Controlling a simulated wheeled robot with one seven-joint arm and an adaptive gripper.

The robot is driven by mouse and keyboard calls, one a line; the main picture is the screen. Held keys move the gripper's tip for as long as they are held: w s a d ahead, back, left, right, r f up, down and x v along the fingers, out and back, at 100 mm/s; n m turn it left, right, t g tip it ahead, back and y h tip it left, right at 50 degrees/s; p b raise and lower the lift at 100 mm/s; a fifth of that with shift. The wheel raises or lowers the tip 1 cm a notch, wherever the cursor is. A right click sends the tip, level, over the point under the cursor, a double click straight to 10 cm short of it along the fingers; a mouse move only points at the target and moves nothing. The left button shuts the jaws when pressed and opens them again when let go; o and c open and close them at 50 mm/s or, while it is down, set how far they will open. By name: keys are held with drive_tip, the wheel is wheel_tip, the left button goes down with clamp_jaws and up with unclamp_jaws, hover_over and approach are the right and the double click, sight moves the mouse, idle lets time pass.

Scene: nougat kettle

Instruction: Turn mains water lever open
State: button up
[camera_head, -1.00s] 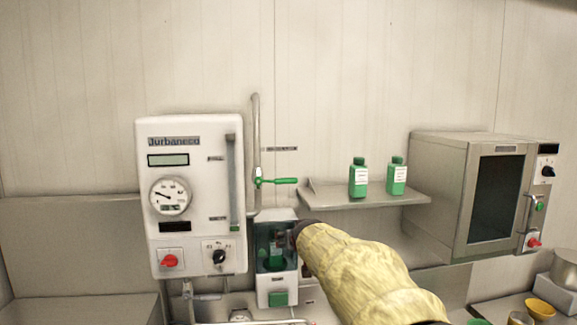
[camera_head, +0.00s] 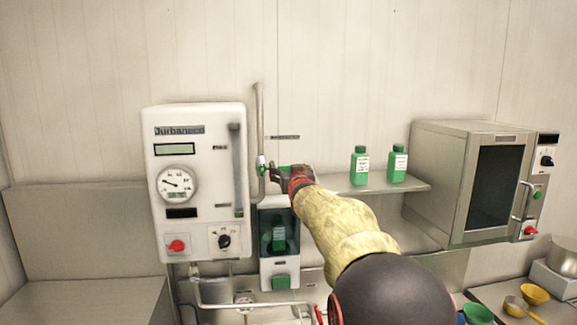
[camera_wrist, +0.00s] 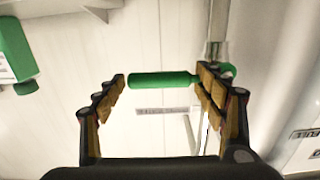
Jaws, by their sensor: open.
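The green mains water lever (camera_wrist: 160,80) lies level across the gap between my gripper's two fingers in the wrist view. Its pivot end, on a vertical grey pipe (camera_wrist: 218,25), is partly hidden behind the right finger. My gripper (camera_wrist: 163,95) is open, with padded fingers on either side of the lever's length. I cannot tell whether the right finger touches it. In the head view the lever (camera_head: 284,168) is mostly covered by my gripper (camera_head: 280,173), and the pipe (camera_head: 259,120) rises beside the control box.
A white control box (camera_head: 200,205) with gauge and knobs is left of the pipe. A dispenser (camera_head: 279,248) hangs below. A shelf (camera_head: 375,187) with two green bottles (camera_head: 361,165) and a steel oven (camera_head: 475,185) are to the right. The wall above is clear.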

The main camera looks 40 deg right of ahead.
drive_tip(key=shift+w+d, duration=0.25)
drive_tip(key=shift+w, duration=0.15)
drive_tip(key=c, duration=0.3)
drive_tip(key=c, duration=1.4)
